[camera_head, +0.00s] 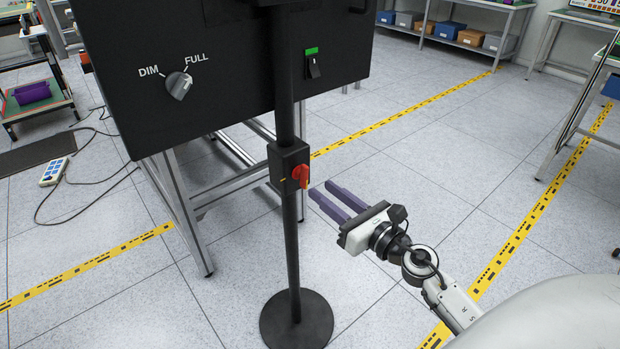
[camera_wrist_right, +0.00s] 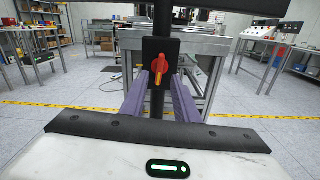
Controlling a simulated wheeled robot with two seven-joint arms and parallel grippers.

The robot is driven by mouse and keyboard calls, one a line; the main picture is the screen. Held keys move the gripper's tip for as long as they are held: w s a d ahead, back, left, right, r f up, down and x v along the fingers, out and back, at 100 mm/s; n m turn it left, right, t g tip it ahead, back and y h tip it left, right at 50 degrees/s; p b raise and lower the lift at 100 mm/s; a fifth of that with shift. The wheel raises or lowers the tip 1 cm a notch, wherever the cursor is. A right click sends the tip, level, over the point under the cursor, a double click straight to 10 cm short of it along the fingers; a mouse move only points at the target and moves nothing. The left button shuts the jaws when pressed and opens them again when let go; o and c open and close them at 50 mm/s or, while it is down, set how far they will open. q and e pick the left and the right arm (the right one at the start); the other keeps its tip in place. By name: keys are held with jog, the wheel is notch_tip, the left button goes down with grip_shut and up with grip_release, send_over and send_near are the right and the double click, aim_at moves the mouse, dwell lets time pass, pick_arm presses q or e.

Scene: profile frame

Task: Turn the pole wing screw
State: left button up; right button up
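The red wing screw (camera_head: 301,176) sits on the right face of a black clamp block (camera_head: 288,165) on the black pole (camera_head: 291,226). The pole stands upright on a round black base (camera_head: 296,320). In the right wrist view the wing screw (camera_wrist_right: 159,66) stands roughly upright on the block, between the finger lines. My right gripper (camera_head: 330,193) has two purple fingers, apart and pointing at the screw. It is open and empty, just short of the screw; the fingers also show in the wrist view (camera_wrist_right: 160,103). My left gripper is not in view.
A black panel (camera_head: 130,60) with a DIM/FULL knob (camera_head: 179,85) and a switch (camera_head: 313,65) stands behind the pole on a metal frame (camera_head: 185,215). A power strip (camera_head: 54,172) and cables lie on the floor at left.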

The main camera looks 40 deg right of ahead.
aim_at(307, 179)
jog(key=w, duration=0.6)
jog(key=shift+w+a, duration=0.1)
jog(key=shift+a, duration=0.15)
jog(key=shift+c, duration=0.4)
grip_shut()
